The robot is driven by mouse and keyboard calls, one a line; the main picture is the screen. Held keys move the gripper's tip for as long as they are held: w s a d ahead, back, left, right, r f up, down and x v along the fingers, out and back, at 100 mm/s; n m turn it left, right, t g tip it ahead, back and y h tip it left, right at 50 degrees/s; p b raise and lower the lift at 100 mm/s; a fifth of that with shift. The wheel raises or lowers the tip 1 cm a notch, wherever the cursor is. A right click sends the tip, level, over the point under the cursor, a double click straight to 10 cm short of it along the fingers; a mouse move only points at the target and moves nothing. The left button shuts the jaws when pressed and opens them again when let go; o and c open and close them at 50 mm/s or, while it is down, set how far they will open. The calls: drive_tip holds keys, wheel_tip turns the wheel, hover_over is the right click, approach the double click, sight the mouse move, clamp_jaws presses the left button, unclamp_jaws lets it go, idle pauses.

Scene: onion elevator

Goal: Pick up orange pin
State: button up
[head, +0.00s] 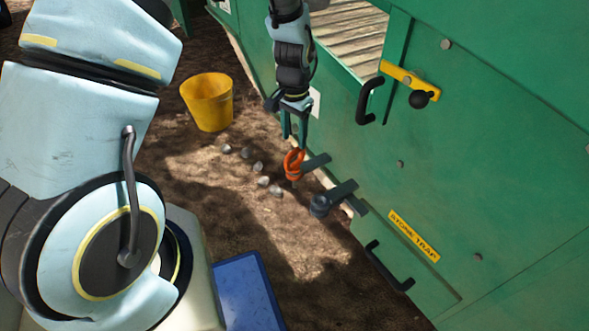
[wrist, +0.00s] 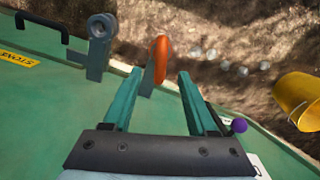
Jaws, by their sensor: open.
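The orange pin (head: 292,163) is a ring-shaped orange piece at a dark grey bracket on the lower side of the green machine. In the wrist view the orange pin (wrist: 160,60) shows edge-on as a narrow upright loop, just beyond and between my fingertips. My gripper (head: 296,136) is open and points down, right above the pin in the head view. In the wrist view my gripper (wrist: 158,74) has two green fingers apart, with nothing held between them. I cannot tell whether either finger touches the pin. The pin's shaft is not clearly visible.
A grey lever with a round end (head: 335,197) sits beside the pin, close to the fingers. The green machine wall (head: 480,160) has black handles and a "STONE TRAP" label (head: 413,236).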

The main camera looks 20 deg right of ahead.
hover_over(295, 163)
drive_tip(key=f, duration=0.4)
drive_tip(key=shift+s+a+b, duration=0.2)
drive_tip(key=shift+b, duration=0.2)
drive_tip(key=f+b, duration=0.1)
drive_tip(key=f, duration=0.2)
drive_tip(key=f+b, duration=0.1)
drive_tip(key=f, duration=0.1)
drive_tip(key=shift+w+d+f, duration=0.2)
drive_tip(key=shift+f, duration=0.2)
clamp_jaws()
drive_tip(key=shift+r, duration=0.1)
